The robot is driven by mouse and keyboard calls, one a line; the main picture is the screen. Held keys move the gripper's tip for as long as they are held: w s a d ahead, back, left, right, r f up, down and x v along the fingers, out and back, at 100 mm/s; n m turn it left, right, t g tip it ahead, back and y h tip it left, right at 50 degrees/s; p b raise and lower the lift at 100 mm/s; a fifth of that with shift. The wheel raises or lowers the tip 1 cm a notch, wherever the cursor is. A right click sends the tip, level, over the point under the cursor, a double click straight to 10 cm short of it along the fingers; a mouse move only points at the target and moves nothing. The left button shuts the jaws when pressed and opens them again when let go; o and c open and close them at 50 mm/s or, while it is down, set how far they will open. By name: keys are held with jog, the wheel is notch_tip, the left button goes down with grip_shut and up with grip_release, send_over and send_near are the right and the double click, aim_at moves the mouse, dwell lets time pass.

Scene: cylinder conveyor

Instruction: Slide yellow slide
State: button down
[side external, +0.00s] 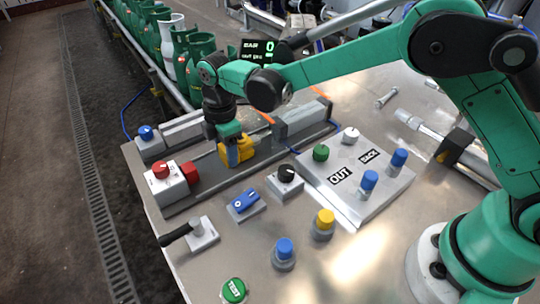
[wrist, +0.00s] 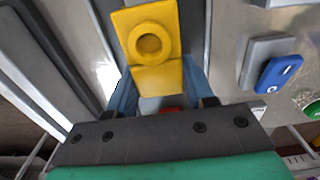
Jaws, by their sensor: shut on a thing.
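The yellow slide (side external: 239,148) sits on a grey rail (side external: 205,172) near the back left of the metal table. It is a yellow block, and in the wrist view (wrist: 152,40) its raised round ring shows. My gripper (side external: 231,152) reaches down onto the slide from above. Its blue fingers lie on either side of the block, and it is shut on the yellow slide. In the wrist view my gripper (wrist: 160,85) has the lower part of the slide between its fingers. The far finger is partly hidden in the side view.
A red knob box (side external: 170,183) stands left of the slide, with a red block (side external: 190,171) beside it. A grey block (side external: 303,119) stands to the right along the rail. A blue rocker switch (side external: 244,201) and black knob (side external: 286,174) are in front. Green gas cylinders (side external: 201,58) line the conveyor behind.

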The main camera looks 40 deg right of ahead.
jog(key=shift+c, duration=1.6)
grip_release()
jog(key=shift+d, duration=0.2)
jog(key=shift+r, duration=2.85)
jog(key=s+d+r+m+t, duration=0.3)
jog(key=s+d+m, duration=0.4)
jog(key=m, duration=0.2)
jog(key=s+d+r+m+t, duration=0.3)
jog(key=s+d+m+t, duration=0.1)
jog(key=s+d+m, duration=0.3)
jog(key=shift+s+d+m, duration=0.15)
jog(key=shift+d+m, duration=0.35)
jog(key=shift+m, duration=0.5)
